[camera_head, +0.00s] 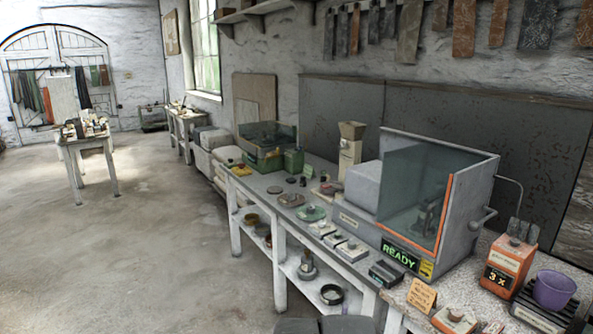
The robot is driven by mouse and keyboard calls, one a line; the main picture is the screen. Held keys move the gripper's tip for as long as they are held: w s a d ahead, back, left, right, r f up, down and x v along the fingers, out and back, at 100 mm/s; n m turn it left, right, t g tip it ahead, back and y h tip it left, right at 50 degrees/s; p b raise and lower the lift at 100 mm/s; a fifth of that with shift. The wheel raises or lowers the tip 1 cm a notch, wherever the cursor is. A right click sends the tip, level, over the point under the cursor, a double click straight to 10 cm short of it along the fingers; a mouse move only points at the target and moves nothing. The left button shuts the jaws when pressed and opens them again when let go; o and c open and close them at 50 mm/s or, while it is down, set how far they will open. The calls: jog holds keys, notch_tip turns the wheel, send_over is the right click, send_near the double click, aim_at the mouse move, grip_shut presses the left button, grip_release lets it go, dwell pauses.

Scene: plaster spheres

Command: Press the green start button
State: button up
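I cannot make out a button that is clearly the green start button. A large grey machine (463,220) with a tinted glass front and an orange edge stands on the right part of the bench. Its front carries a black display (400,255) with "READY" in green letters. A small dark box (386,273) sits at the bench edge just below the display; its top is too small to read. A round green disc (312,213) lies on the bench to the left of the machine. My gripper is not in view.
The long bench (262,185) runs along the right wall. The floor (140,250) on the left is open, with a small table (84,140) farther back.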

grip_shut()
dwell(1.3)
